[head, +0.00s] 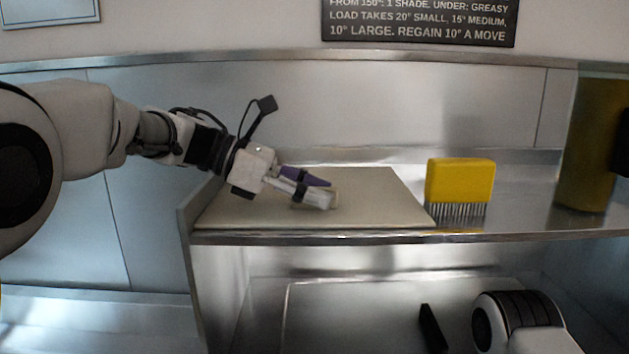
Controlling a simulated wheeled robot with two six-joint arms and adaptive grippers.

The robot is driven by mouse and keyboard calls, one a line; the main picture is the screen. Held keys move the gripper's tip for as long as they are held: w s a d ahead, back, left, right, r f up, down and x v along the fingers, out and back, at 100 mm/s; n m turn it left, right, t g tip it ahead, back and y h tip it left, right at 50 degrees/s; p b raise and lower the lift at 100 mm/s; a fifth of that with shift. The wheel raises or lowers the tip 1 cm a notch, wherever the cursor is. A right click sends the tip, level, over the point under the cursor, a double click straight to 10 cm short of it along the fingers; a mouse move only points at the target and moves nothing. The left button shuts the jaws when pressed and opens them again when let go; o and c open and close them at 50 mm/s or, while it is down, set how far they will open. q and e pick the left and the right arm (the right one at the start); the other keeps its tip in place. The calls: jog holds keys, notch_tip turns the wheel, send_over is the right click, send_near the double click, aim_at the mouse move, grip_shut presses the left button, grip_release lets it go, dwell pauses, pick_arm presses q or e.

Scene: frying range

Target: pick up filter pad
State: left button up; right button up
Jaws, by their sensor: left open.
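The filter pad (375,192) appears to be the flat beige slab lying on the metal shelf in the head view, left of the yellow brush. My left gripper (324,191) reaches in from the left over the pad's middle, its fingers pointing right and slightly down. It is open, and nothing shows between its fingers. The lower fingertip is close to the pad's top; I cannot tell whether it touches. The gripper hides part of the pad's left and middle area. Part of my right arm shows at the bottom right, but its fingers are not visible.
A yellow-backed brush (460,183) with dark bristles stands just right of the pad. A tall olive-yellow cylinder (590,145) stands farther right. A steel wall is behind the shelf (530,225), with a dark sign (420,20) above. An open recess lies below the shelf.

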pick_arm(q)
jog(key=shift+f, duration=0.1)
grip_shut()
